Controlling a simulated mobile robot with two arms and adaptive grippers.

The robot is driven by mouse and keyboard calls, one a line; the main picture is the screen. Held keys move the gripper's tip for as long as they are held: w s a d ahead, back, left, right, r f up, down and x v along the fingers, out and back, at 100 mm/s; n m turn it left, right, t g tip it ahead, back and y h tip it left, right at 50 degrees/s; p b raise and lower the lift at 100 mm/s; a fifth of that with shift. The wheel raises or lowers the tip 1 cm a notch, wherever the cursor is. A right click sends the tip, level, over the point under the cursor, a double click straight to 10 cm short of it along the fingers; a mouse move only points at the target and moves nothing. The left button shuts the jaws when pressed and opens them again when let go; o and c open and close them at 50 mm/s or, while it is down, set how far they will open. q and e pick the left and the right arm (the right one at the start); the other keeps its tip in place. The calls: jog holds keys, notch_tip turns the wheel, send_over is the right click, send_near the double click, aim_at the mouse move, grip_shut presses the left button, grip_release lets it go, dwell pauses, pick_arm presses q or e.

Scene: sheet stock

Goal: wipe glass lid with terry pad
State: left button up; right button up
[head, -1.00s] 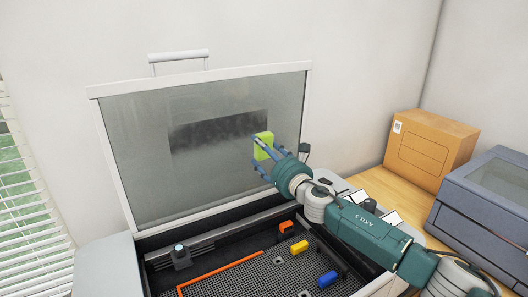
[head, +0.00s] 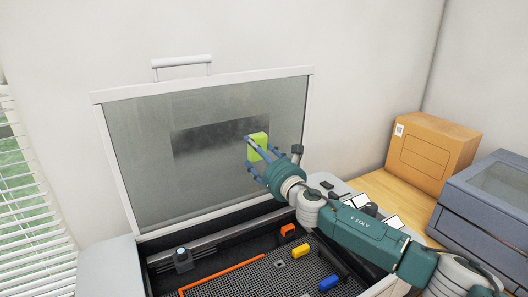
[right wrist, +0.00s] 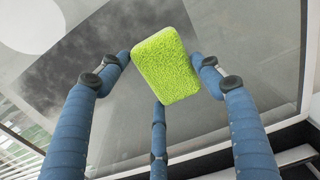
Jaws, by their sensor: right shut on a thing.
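The glass lid (head: 140,180) stands raised in its white frame, grey and hazy over much of its surface. A dark, clearer band (head: 205,138) crosses its middle. The green terry pad (head: 256,147) is at the right part of this band. My right gripper (head: 254,155) is shut on the pad, with blue fingers around it. The right wrist view shows the fuzzy pad (right wrist: 166,66) between the fingers, in front of the lid; I cannot tell for sure whether it touches the glass. My left gripper is not in view.
Below the lid is the open machine bed, with an orange strip (head: 240,273) and small orange (head: 287,229), yellow (head: 300,250) and blue (head: 328,282) blocks. A cardboard box (head: 432,150) and a blue-grey case (head: 490,215) stand on the wooden table at right.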

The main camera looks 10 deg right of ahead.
jog(key=shift+s+a, duration=1.45)
jog(key=shift+a, duration=2.1)
jog(key=shift+s+a, duration=1.5)
jog(key=shift+a, duration=2.1)
jog(key=shift+s+a, duration=1.45)
jog(key=shift+a, duration=2.1)
jog(key=shift+s+d+r, duration=0.1)
jog(key=shift+r, duration=1.6)
jog(key=shift+d+r, duration=0.1)
jog(key=shift+r, duration=1.6)
jog(key=shift+w+d, duration=1.65)
jog(key=shift+d, duration=2.35)
jog(key=shift+w+d, duration=1.65)
jog(key=shift+d, duration=2.35)
jog(key=shift+w+d, duration=1.65)
jog(key=shift+d, duration=2.35)
